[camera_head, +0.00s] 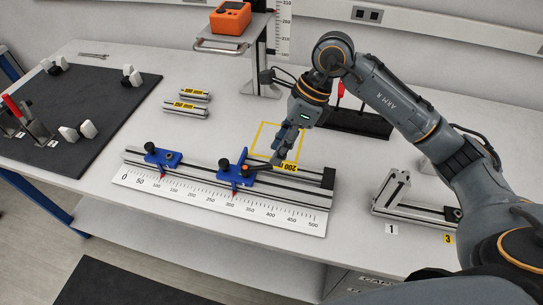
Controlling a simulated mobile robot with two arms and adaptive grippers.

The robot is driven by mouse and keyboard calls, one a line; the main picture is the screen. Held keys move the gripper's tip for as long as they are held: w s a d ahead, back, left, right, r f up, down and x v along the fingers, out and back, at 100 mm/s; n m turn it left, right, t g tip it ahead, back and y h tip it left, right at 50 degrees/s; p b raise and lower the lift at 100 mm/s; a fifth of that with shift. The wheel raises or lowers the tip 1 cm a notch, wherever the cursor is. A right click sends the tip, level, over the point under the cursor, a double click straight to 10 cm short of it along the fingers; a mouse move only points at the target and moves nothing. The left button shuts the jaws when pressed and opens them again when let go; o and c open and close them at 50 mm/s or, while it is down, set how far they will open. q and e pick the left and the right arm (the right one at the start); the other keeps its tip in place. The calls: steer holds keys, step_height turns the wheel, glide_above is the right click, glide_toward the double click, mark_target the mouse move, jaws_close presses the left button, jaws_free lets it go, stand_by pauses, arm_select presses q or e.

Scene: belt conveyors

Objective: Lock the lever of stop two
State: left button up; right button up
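A rail (205,170) with two blue stops lies on the table behind a white ruler (270,207). The left blue stop (160,157) has a black knob and sits near the rail's left end. The right blue stop (232,176), probably stop two, has an upright blue plate, a black knob (223,163) and a dark lever (262,167) pointing right from an orange-brown pivot. My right gripper (281,156) points down at the lever's right end. Contact and finger opening cannot be made out. My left gripper is not in view.
A yellow square outline (262,132) lies behind the rail. Two short metal bars (186,108) lie at back left, near a dark mat (88,115) with clamps. A metal fixture (410,198) stands to the right. An orange device (230,18) sits on a raised stand.

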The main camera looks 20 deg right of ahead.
mark_target(270, 165)
steer(key=shift+p+x, duration=0.3)
steer(key=shift+x, duration=2.05)
jaws_close()
